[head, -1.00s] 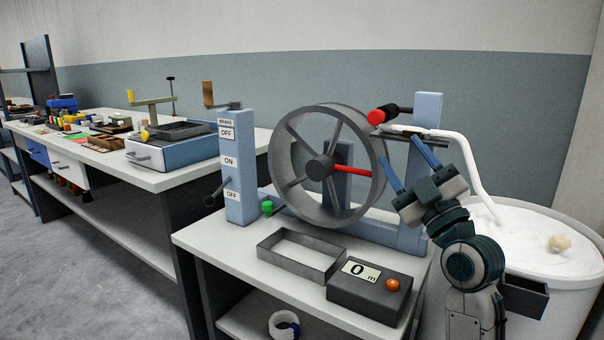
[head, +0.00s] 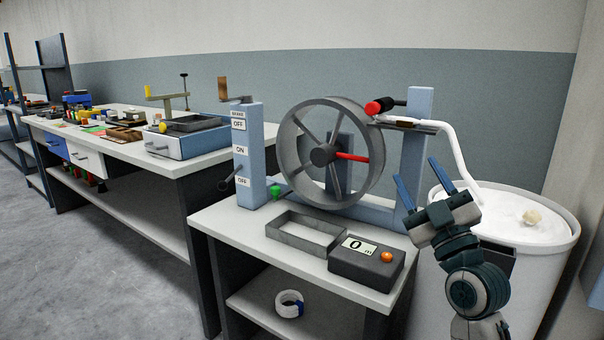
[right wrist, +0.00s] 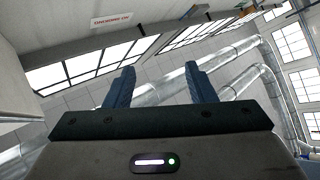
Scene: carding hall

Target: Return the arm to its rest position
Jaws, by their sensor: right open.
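My right gripper (head: 420,185) is open and empty, with its blue fingers pointing up. In the head view it stands in front of the white bin (head: 558,262), just right of the bench (head: 235,232) with the wheel machine. In the right wrist view its two blue fingers (right wrist: 160,88) are wide apart with nothing between them, and windows and silver ducts show beyond. My left arm and gripper are not in view.
The bench holds a grey wheel (head: 285,150) with a red spoke, an empty metal tray (head: 300,246) and a dark counter box (head: 352,268) reading 0. A white strand (head: 452,150) runs from a guide arm into the bin. Bare floor (head: 110,280) lies at left.

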